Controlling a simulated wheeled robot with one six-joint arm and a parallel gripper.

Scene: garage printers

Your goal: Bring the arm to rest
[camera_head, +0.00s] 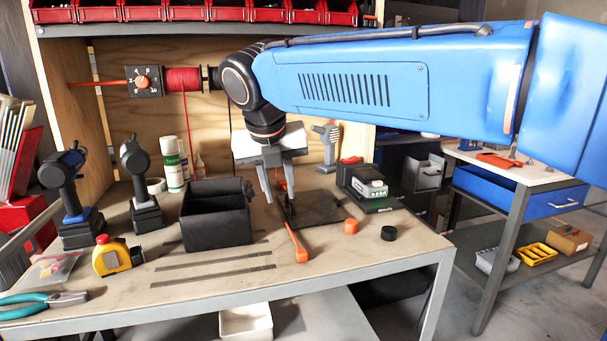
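My blue arm (360,75) reaches in from the right, high over the workbench (340,268), and bends down at its dark wrist. My gripper (279,202) points downward above the bench, to the right of a black bin (215,215). Its two grey fingers stand apart and I see nothing held between them. A little red shows behind the gap. The fingertips are near a dark flat plate (325,208) on the bench; I cannot tell exactly how high above it they are.
An orange-handled tool (297,245), an orange ring (351,226) and a black ring (388,233) lie near the plate. A charger with a battery (368,185) stands right. Two drills (66,195) (140,185), a tape measure (115,257) and pliers (45,300) are left. Red bins (200,10) sit overhead.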

